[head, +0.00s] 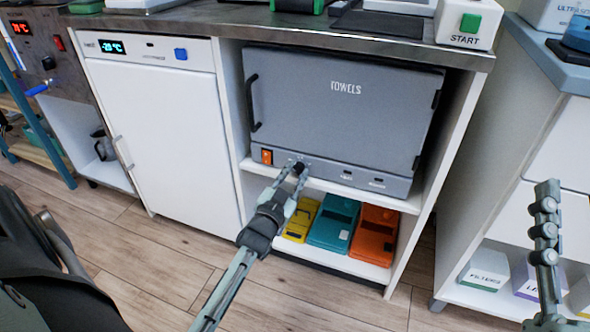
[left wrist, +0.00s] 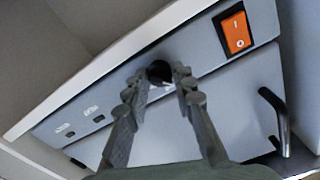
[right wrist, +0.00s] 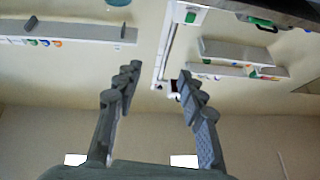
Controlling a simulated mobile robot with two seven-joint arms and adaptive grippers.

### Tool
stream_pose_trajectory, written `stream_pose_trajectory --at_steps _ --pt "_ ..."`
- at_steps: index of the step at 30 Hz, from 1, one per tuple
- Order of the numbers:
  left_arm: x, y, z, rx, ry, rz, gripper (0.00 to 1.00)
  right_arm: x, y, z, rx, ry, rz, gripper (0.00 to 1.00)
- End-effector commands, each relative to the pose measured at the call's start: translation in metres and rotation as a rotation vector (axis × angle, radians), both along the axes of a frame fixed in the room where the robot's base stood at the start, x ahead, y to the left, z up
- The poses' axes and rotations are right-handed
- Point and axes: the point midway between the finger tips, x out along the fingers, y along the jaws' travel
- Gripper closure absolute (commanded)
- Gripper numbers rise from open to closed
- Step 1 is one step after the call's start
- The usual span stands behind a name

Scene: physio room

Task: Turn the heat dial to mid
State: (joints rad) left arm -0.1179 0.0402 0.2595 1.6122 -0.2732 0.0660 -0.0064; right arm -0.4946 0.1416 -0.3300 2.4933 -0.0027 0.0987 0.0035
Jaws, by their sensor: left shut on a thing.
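The grey towel warmer (head: 340,115), marked TOWELS, stands on a shelf below the counter with its door shut. Its black heat dial (head: 299,167) is on the lower front strip, right of the orange power switch (head: 267,156). My left gripper (head: 297,176) is at the dial, and in the left wrist view its fingertips are shut on either side of the black dial (left wrist: 159,72). The fingers hide part of the dial, and I cannot read its setting. My right gripper (right wrist: 150,82) is open and empty, away from the warmer; part of it shows at the right in the head view (head: 546,205).
A white fridge unit (head: 155,130) stands left of the warmer. Yellow, teal (head: 335,222) and orange (head: 374,234) boxes lie on the shelf below. A START button box (head: 467,25) stands on the counter. A white cabinet (head: 530,150) is at the right.

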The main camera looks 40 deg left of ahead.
Motion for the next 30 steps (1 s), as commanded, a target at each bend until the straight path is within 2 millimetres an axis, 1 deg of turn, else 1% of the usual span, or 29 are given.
stream_pose_trajectory --at_steps 3,8,12,15,21,30 --pt "0.000 0.000 0.002 0.110 0.026 0.000 1.00 0.003 0.004 -0.008 -0.026 0.077 0.007 0.60" --pt "0.000 0.000 0.001 0.256 0.062 0.000 1.00 0.006 0.007 -0.021 -0.052 0.153 0.014 0.60" --pt "0.000 0.000 0.000 0.375 0.091 0.000 1.00 0.012 0.004 -0.035 -0.086 0.217 0.001 0.60" --pt "0.000 0.000 0.000 0.451 0.110 -0.001 1.00 0.015 0.002 -0.042 -0.100 0.244 -0.003 0.60" --pt "0.000 0.000 -0.001 0.571 0.139 -0.001 1.00 0.017 0.001 -0.048 -0.113 0.269 -0.007 0.60" --pt "0.000 0.000 -0.001 0.665 0.161 0.000 1.00 0.017 0.001 -0.050 -0.118 0.278 -0.009 0.60"
